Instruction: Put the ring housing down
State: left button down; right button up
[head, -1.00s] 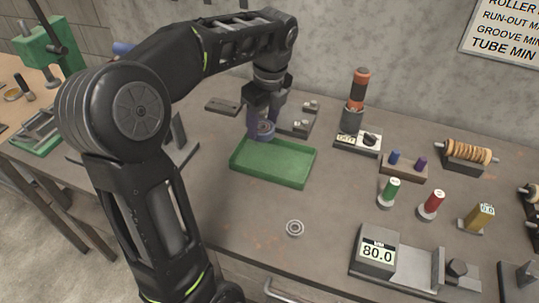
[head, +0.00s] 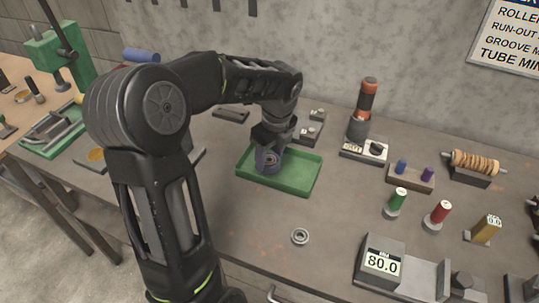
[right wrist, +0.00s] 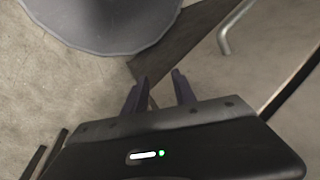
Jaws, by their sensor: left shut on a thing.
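The ring housing (head: 270,161) is a small grey ring in my left gripper (head: 269,158), whose purple fingers are shut on it. The gripper points down over the left part of the green tray (head: 300,186), with the ring low inside the tray's outline. I cannot tell whether the ring touches the tray floor. My right gripper (right wrist: 160,92) shows only in the right wrist view, with its two dark fingers apart and nothing between them, over the floor.
A loose bearing ring (head: 300,236) lies on the bench in front of the tray. A gauge reading 80.0 (head: 382,263) stands front right. Red (head: 438,213) and green (head: 397,202) plugs stand right of the tray. An orange-topped device (head: 366,110) stands behind.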

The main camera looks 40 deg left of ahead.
pick_arm(q)
jog(key=shift+f, duration=0.1)
jog(key=c, duration=0.6)
grip_release()
jog(key=r, duration=0.4)
jog(key=d+r, duration=0.1)
jog(key=r, duration=0.7)
jog(key=shift+s+d+r, duration=0.1)
jog(key=shift+d, duration=0.3)
